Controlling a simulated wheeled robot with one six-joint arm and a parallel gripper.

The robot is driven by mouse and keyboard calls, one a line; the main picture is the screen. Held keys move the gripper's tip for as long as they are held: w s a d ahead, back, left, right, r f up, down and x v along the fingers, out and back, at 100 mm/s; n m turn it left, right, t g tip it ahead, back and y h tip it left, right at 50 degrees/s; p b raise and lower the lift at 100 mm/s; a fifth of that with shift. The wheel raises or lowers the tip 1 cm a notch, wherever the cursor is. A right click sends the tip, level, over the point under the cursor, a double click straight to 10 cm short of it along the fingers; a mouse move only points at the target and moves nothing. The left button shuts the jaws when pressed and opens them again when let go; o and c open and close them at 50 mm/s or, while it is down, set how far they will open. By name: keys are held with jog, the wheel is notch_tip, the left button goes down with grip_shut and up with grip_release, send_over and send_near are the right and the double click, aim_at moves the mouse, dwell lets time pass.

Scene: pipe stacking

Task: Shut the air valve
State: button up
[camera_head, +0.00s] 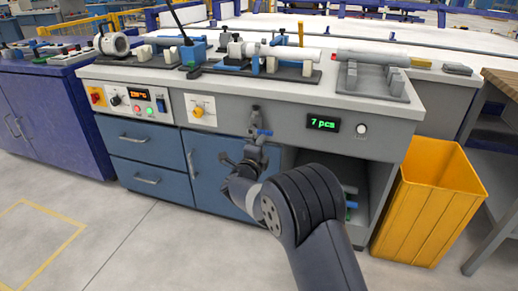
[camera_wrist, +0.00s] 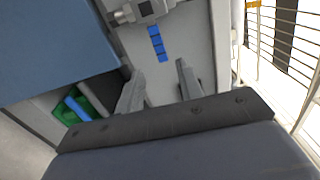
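The air valve (camera_head: 254,114) is a grey metal fitting on the front panel of the workbench, with a short blue lever (camera_head: 264,132) at its lower end, pointing right in the head view. In the wrist view the valve body (camera_wrist: 142,11) is at the top, and its blue segmented lever (camera_wrist: 158,43) points down toward the space between my fingers. My gripper (camera_head: 255,148) is just below the valve in the head view. In the wrist view my gripper (camera_wrist: 160,75) is open and empty, its two fingers apart. The lever's end appears just beyond the fingertips; contact is not visible.
The workbench (camera_head: 375,98) carries pipe fixtures along its top. A blue door (camera_head: 208,168) is left of my arm, and an open shelf compartment (camera_head: 355,172) is to the right. A yellow bin (camera_head: 425,215) stands at the right. The floor at left is clear.

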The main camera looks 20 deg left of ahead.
aim_at(268, 135)
jog(key=shift+s, duration=1.05)
jog(key=shift+w, duration=0.15)
jog(key=w+b, duration=0.1)
jog(key=w, duration=0.9)
jog(key=shift+w+d+b, duration=0.15)
jog(key=shift+w+b, duration=0.1)
jog(key=shift+b, duration=0.15)
jog(key=shift+s, duration=0.1)
